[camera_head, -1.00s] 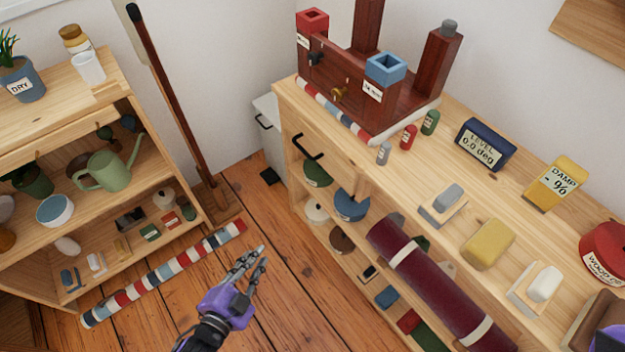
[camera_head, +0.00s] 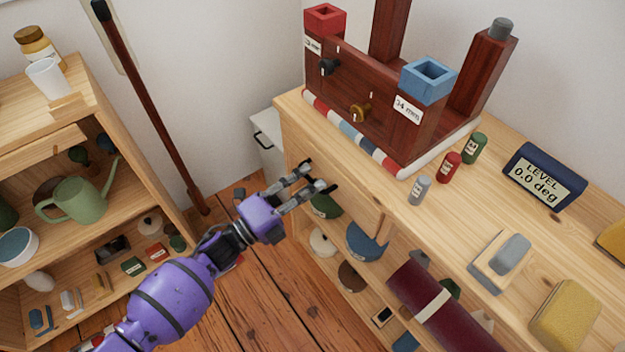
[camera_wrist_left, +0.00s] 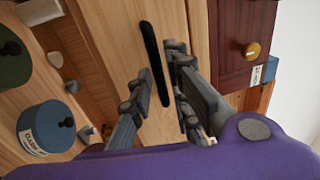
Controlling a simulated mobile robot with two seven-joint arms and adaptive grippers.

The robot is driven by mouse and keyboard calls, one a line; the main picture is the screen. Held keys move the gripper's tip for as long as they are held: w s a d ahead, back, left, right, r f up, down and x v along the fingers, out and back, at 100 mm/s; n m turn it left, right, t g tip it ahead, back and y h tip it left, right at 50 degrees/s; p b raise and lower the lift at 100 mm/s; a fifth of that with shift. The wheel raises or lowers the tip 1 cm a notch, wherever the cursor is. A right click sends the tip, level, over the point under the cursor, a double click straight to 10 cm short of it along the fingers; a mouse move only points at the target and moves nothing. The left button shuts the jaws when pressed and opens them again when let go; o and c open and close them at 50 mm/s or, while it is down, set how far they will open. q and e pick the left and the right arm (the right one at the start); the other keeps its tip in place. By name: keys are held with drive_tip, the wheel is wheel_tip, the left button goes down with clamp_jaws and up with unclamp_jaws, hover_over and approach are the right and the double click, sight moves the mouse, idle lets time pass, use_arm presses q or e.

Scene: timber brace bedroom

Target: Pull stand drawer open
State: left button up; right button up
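The wooden stand (camera_head: 520,240) is on the right in the head view. Its drawer front (camera_wrist_left: 118,30) is light wood with a long black bar handle (camera_wrist_left: 152,58), seen in the wrist view. My left gripper (camera_head: 322,178) is at the drawer front in the head view, and its fingers hide the handle there. In the wrist view my left gripper (camera_wrist_left: 163,108) is open, with a finger on each side of the handle's near end. I cannot tell whether they touch it. The drawer looks shut. My right gripper is out of view.
A dark red timber model (camera_head: 385,115) and small bottles (camera_head: 449,167) stand on the stand's top. Below the drawer are shelves with lidded pots (camera_head: 366,242) and a maroon roll (camera_head: 440,310). A shelf unit (camera_head: 130,170) stands left, with a pole (camera_head: 150,110) beside it.

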use_arm(q)
drive_tip(key=shift+w+d+r, duration=0.1)
drive_tip(key=shift+w+d, duration=0.3)
drive_tip(key=shift+d, duration=0.15)
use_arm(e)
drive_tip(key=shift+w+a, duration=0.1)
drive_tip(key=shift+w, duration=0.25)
use_arm(q)
clamp_jaws()
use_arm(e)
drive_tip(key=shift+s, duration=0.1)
use_arm(q)
drive_tip(key=shift+a, duration=0.1)
drive_tip(key=r+v, duration=0.2)
drive_tip(key=v, duration=1)
drive_tip(key=r+p+v, duration=0.1)
drive_tip(key=r+v, duration=0.1)
drive_tip(key=v, duration=1.1)
drive_tip(key=shift+s+a, duration=0.4)
drive_tip(key=shift+a, duration=0.1)
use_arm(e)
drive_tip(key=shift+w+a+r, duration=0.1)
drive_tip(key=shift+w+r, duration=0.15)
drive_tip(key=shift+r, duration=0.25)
use_arm(q)
drive_tip(key=shift+r, duration=0.1)
